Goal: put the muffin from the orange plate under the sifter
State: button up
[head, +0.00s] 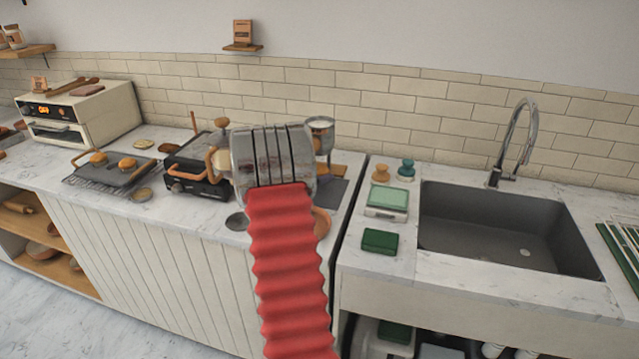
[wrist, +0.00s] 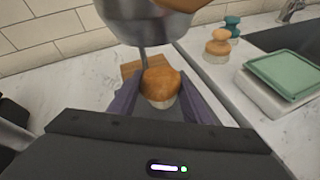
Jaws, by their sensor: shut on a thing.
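The muffin (wrist: 160,84), with a golden-brown top and pale base, sits between my gripper's (wrist: 160,92) two dark fingers in the wrist view. My gripper is shut on it. The sifter (wrist: 150,20), a grey metal bowl, hangs above and just beyond the muffin at the top of the wrist view. It also shows in the head view (head: 320,130), partly behind my arm. A thin grey post stands right behind the muffin. The orange plate (head: 322,222) peeks out beside my red arm sleeve in the head view. My gripper and the muffin are hidden there behind my arm.
A wooden block (wrist: 130,69) lies behind the muffin on the counter. A black grill-like appliance (head: 190,180) stands left. A gap separates the two counters.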

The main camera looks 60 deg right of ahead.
jog(key=f, duration=0.2)
jog(key=shift+s+d+f, duration=0.1)
jog(key=shift+s+f, duration=0.1)
jog(key=shift+f, duration=0.45)
jog(key=shift+w+f, duration=0.1)
jog(key=shift+w, duration=0.2)
jog(key=o, duration=1.1)
jog(key=shift+s, duration=0.1)
jog(key=shift+c, duration=0.2)
jog(key=v, duration=1.2)
